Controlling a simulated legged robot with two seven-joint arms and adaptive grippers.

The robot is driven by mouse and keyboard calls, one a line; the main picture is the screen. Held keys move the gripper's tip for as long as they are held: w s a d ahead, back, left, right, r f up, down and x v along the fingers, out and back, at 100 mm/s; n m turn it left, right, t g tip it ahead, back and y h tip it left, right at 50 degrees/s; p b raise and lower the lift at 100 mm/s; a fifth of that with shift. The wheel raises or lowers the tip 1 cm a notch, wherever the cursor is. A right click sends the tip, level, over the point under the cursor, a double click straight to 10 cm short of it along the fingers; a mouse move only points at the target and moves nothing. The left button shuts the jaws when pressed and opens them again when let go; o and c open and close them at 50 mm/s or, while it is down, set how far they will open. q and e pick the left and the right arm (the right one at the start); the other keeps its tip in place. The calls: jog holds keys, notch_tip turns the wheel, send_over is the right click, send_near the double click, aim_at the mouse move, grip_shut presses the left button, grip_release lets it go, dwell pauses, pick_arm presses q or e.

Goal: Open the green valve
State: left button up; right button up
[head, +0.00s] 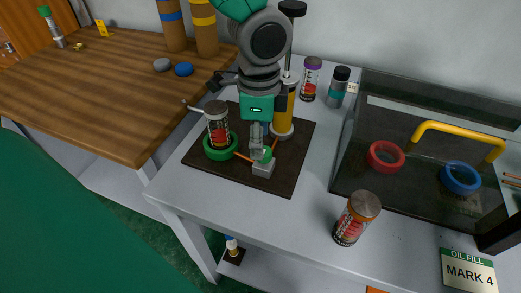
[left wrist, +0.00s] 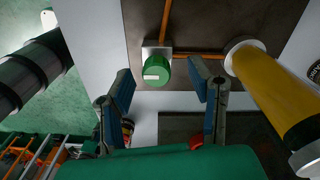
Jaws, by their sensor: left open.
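The green valve is a round knob with a pale mark on a small grey block, seen whole in the left wrist view (left wrist: 157,71) and partly covered in the head view (head: 266,156). An orange pipe runs to the block across a dark brown board (head: 285,182). My left gripper (head: 257,142) reaches down from above, right at the valve in the head view. In the left wrist view my left gripper (left wrist: 165,88) is open and empty, with the knob between and just beyond its fingertips. My right gripper is not in view.
A yellow cylinder (head: 283,122) stands close to the right of the valve. A can (head: 216,124) stands at a green ring (head: 220,147) to the left. Another can (head: 355,218) stands front right. A dark bin (head: 430,115) with coloured rings is at right.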

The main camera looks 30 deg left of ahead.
aim_at(269, 152)
pick_arm(q)
jog(key=shift+d+f, duration=0.3)
jog(key=shift+f, duration=0.2)
jog(key=shift+d+f, duration=0.25)
jog(key=shift+f, duration=0.25)
jog(key=shift+d+f, duration=0.2)
jog(key=shift+d, duration=0.35)
jog(key=shift+a, duration=0.4)
jog(key=shift+c, duration=0.8)
jog(key=shift+a+f, duration=0.1)
jog(key=shift+a, duration=0.25)
grip_shut()
jog(key=shift+d, duration=0.15)
jog(key=shift+d, duration=0.1)
